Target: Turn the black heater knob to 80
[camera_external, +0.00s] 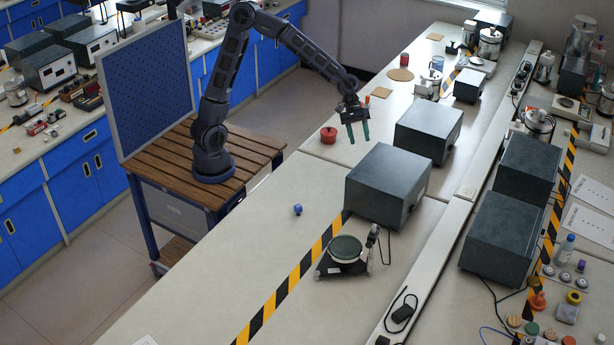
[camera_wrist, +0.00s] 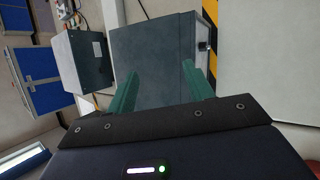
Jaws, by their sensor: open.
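My gripper (camera_external: 359,138) is raised over the bench near the grey boxes, its two green fingers apart with nothing between them. In the wrist view my gripper (camera_wrist: 160,70) is open above a grey box. A low heater-like device with a round grey-green top (camera_external: 345,249) and a dark base stands on the bench, nearer the camera than the large grey box and well away from my gripper. I cannot make out a black knob or an 80 mark in either view. A small dark part (camera_wrist: 204,45) shows on the box's side in the wrist view, too small to identify.
A large grey box (camera_external: 385,182) and a smaller grey box (camera_external: 429,128) stand on the bench. A red round object (camera_external: 328,135) and a small blue object (camera_external: 298,209) lie left of them. A thin stand (camera_external: 372,240) rises beside the device. The bench's near left is mostly clear.

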